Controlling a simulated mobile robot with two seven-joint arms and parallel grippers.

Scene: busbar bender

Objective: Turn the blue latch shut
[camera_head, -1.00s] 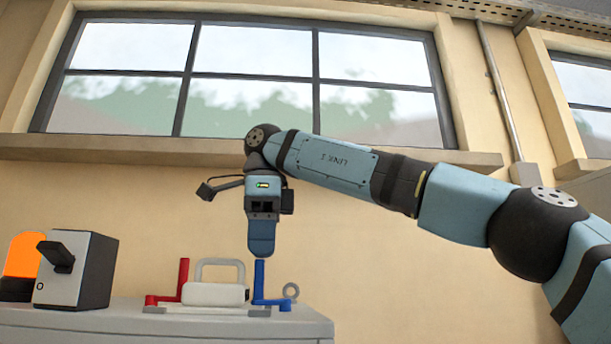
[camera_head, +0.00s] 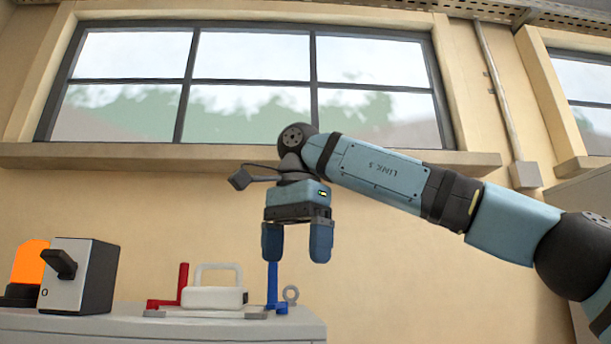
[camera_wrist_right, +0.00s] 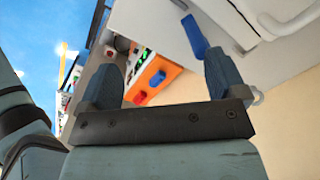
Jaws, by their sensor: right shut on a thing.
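The blue latch (camera_head: 273,287) stands with its handle upright at the right end of the white-handled clamp block on the grey cabinet top. My right gripper (camera_head: 297,258) points down just above it, its left fingertip over or close to the handle top. The fingers are apart, and I see nothing between them. In the right wrist view, the blue latch (camera_wrist_right: 195,37) shows beyond the gripper (camera_wrist_right: 160,65), near the right fingertip, with the gap empty. Whether a finger touches the handle I cannot tell. My left gripper is not in view.
A red latch (camera_head: 183,285) stands upright left of the white block (camera_head: 213,297). A grey ring (camera_head: 291,293) is just right of the blue latch. A dark switch box (camera_head: 85,275) and an orange lamp (camera_head: 29,262) stand further left on the cabinet (camera_head: 150,327).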

